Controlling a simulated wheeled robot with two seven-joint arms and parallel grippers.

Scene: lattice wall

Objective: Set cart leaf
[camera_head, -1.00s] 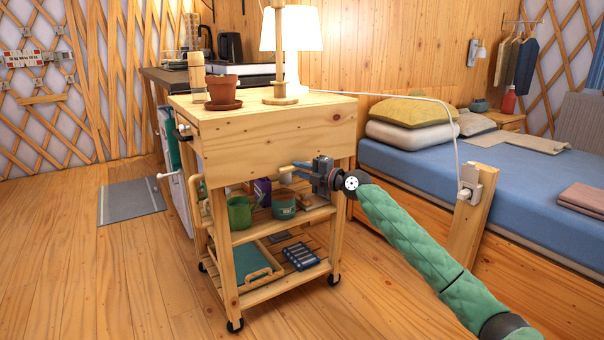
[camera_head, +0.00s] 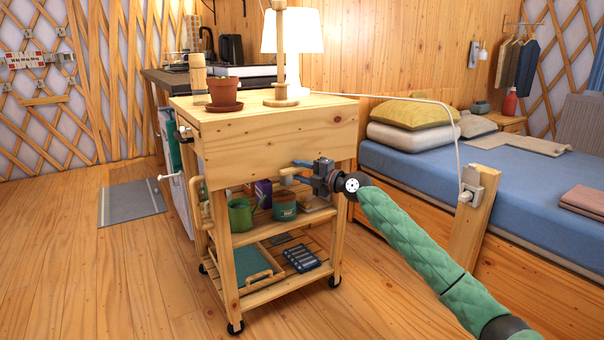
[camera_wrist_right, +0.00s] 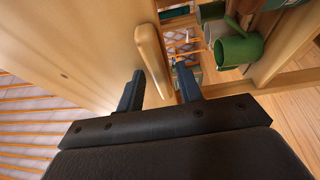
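The wooden cart (camera_head: 230,108) stands in the middle of the head view. A broad wooden panel (camera_head: 280,145), which looks like its leaf, hangs down below the top on the near side. My right gripper (camera_head: 299,172) is beside the panel's lower edge, with a pale wooden piece (camera_head: 287,172) at its fingertips. In the wrist view my right gripper (camera_wrist_right: 158,88) is open, its two dark fingers apart on either side of a rounded wooden bar (camera_wrist_right: 152,58). Whether the fingers touch the bar is unclear. My left gripper is out of view.
On the cart top stand a potted plant (camera_head: 224,92) and a lamp (camera_head: 288,32). Lower shelves hold a green mug (camera_head: 240,215), a tin (camera_head: 285,206) and a tray (camera_head: 262,265). A bed (camera_head: 420,170) is at the right.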

